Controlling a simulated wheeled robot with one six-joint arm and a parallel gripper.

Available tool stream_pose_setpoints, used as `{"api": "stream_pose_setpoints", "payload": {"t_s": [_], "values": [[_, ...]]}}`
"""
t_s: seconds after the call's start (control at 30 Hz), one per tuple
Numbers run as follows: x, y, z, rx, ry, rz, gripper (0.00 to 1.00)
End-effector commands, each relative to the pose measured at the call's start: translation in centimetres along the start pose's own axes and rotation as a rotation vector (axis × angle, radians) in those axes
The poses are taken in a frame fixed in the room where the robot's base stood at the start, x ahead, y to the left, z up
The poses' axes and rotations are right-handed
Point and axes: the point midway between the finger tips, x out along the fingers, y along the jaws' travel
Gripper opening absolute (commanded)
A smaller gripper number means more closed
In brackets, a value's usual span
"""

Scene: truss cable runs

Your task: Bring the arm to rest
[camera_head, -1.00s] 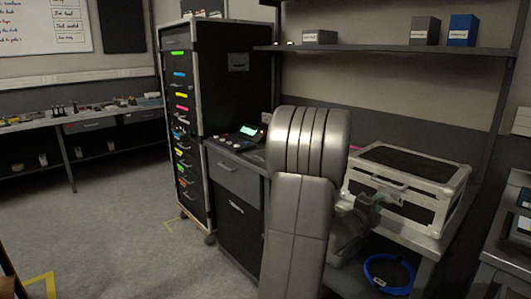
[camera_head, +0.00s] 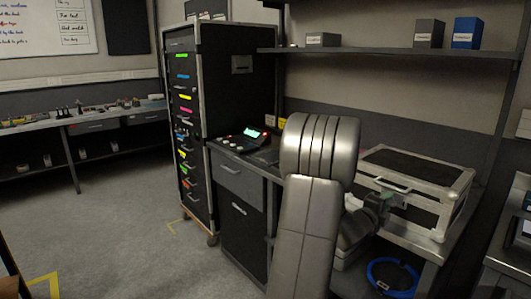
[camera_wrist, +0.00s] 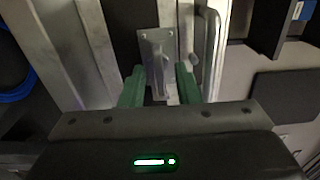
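My gripper (camera_wrist: 160,70) has two green fingers spread apart in the wrist view. A metal latch plate (camera_wrist: 157,50) on the case shows between them; I cannot tell whether the fingers touch it. In the head view, my gripper (camera_head: 387,203) is at the front of the silver-edged case (camera_head: 445,215) with a dark lid panel. The case is closed and sits on the bench on the right. My silver arm reaches across the front of this bench and hides part of it.
A tall black drawer cabinet (camera_head: 240,95) with coloured labels stands left of the bench. A blue cable coil (camera_head: 392,277) lies below the case. A shelf (camera_head: 390,51) with boxes runs above. The floor (camera_head: 110,225) at left is open.

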Motion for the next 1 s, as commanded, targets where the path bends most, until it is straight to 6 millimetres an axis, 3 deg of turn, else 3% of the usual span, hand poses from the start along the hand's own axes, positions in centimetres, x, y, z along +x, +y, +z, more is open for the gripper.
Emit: {"api": "stream_pose_setpoints", "payload": {"t_s": [0.6, 0.63, 1.0], "values": [[-12.2, 0.0, 0.1, 0.001, -0.003, -0.002, 0.29], [-12.3, -0.1, 0.1, 0.001, -0.002, -0.003, 0.29], [-4.2, -0.1, -0.1, 0.0, 0.003, 0.0, 0.29]]}}
